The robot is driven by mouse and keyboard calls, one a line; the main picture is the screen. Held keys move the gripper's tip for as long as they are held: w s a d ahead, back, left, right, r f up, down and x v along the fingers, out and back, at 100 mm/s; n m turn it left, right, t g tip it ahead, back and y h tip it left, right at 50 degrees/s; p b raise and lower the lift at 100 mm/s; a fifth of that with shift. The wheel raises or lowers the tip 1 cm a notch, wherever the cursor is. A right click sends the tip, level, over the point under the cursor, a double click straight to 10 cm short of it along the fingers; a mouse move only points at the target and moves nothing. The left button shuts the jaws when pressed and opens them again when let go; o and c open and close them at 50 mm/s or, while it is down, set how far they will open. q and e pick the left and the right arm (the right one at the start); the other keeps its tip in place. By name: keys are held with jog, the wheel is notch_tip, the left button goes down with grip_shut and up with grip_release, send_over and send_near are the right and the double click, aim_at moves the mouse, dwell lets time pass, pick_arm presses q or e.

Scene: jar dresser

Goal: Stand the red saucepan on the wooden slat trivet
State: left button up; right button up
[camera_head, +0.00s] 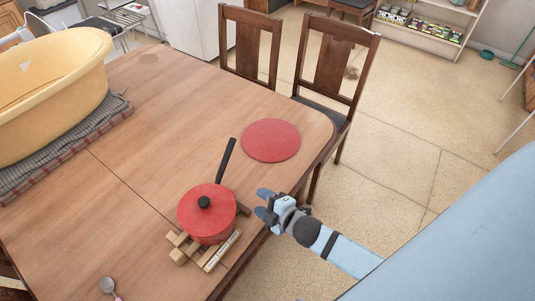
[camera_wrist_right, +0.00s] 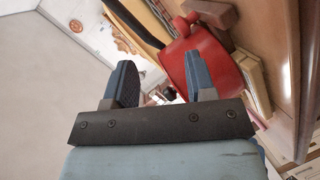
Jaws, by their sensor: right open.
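The red saucepan (camera_head: 206,218) has a red lid with a black knob and a black handle pointing up and right. It appears upright on the wooden slat trivet (camera_head: 215,258), whose slats stick out below and beside it. The contact under the pan is hidden. In the right wrist view the saucepan (camera_wrist_right: 190,62) is just beyond the fingers, with trivet slats (camera_wrist_right: 252,82) beside it. My right gripper (camera_head: 264,205) is open and empty, to the right of the saucepan and apart from it. My left gripper is not in view.
A round red mat (camera_head: 270,140) lies beyond the saucepan. A yellow tub (camera_head: 50,95) stands on a checked cloth (camera_head: 105,122) at the left. A spoon (camera_head: 108,286) lies near the front. Wooden chairs (camera_head: 335,65) stand at the far edge. The table's middle (camera_head: 150,140) is clear.

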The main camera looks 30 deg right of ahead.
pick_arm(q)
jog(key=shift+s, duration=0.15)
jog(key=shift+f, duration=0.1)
pick_arm(e)
jog(key=s+a+f+m+g, duration=0.3)
jog(key=s+m, duration=0.8)
jog(key=m, duration=0.1)
jog(key=shift+s+f+m, duration=0.2)
jog(key=shift+s+m, duration=0.1)
jog(key=shift+s, duration=0.1)
pick_arm(q)
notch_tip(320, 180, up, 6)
jog(key=p, duration=0.6)
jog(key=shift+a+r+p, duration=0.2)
jog(key=shift+p, duration=0.2)
pick_arm(e)
notch_tip(320, 180, up, 6)
jog(key=shift+d+r+h, duration=0.15)
jog(key=shift+r+h, duration=0.05)
jog(key=shift+h, duration=0.2)
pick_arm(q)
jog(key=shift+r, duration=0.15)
pick_arm(e)
jog(key=shift+r, duration=0.15)
